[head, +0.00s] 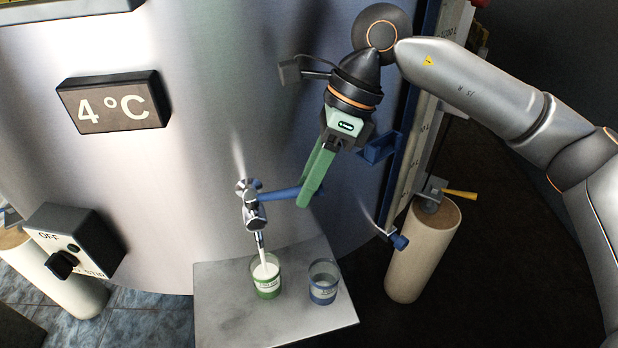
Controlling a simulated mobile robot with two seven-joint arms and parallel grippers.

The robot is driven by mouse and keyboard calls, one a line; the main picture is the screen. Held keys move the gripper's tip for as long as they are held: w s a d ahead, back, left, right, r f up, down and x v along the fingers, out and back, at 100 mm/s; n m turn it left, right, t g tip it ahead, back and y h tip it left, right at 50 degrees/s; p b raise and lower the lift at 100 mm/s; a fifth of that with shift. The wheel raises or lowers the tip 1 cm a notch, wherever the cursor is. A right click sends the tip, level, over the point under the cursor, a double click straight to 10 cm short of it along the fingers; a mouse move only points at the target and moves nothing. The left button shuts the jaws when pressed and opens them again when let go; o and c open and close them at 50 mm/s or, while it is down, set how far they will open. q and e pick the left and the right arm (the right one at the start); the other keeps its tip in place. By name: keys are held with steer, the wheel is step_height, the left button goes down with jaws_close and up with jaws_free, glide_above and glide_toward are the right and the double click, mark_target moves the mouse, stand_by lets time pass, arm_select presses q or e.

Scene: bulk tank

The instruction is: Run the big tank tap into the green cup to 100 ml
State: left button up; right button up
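The big tank tap (254,212) is a chrome spout on the tank's front with a blue lever (279,195) pointing right. White milk runs from it into the green cup (267,279), which stands upright under the spout on a metal shelf (228,318). The cup holds white liquid; I cannot read its level against the marks. My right gripper (308,198) reaches down from the upper right, its green fingers at the outer end of the blue lever. The fingers overlap in this view, so their gap is hidden. My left gripper is not in view.
A blue cup (323,282) stands on the shelf right of the green cup. A smaller tap with a blue end (398,241) and a yellow-handled valve (456,193) are further right. A switch box (72,245) and a 4°C display (114,103) are at left.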

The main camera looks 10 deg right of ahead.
jaws_close()
stand_by(1.0)
